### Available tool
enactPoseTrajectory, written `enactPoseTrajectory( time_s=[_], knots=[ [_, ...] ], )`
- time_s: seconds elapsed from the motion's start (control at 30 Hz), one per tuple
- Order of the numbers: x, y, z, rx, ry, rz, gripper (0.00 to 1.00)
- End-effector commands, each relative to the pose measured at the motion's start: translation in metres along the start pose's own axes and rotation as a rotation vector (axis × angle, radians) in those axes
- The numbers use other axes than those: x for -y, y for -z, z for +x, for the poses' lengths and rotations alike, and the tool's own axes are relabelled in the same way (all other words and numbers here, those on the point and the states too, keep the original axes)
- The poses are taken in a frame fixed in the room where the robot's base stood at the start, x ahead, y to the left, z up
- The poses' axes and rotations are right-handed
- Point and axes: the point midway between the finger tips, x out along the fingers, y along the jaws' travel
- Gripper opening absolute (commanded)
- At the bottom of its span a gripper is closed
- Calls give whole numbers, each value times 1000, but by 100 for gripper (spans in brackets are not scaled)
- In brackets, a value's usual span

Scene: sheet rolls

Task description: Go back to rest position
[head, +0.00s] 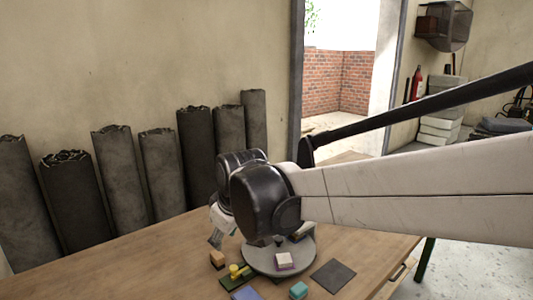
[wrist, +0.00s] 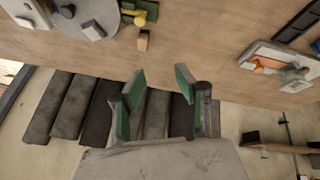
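My gripper shows in the wrist view (wrist: 160,82) with its two green-padded fingers spread wide apart and nothing between them. In the head view the gripper (head: 217,238) is partly hidden behind my arm's dark joint, above the back part of the wooden table (head: 130,272). The table surface lies beyond the fingers in the wrist view. The fingers appear clear of the small objects.
Several grey sheet rolls (head: 120,178) lean on the wall behind the table. A round grey disc (head: 270,262) carries a pale block (head: 284,261). Yellow (head: 235,271), orange-brown (head: 217,259) and teal (head: 299,290) pieces and a dark square plate (head: 333,276) lie around it.

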Motion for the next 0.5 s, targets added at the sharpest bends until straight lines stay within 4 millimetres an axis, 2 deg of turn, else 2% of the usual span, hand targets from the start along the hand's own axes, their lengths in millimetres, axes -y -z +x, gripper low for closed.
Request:
enactPoseTrajectory(
  time_s=[0.03,0.2,0.5],
  knots=[
    [-9,-20,-14,1,-16,50,31],
    [-29,-76,-51,-2,-68,213,31],
    [-39,-177,-103,-15,-162,495,31]
  ],
)
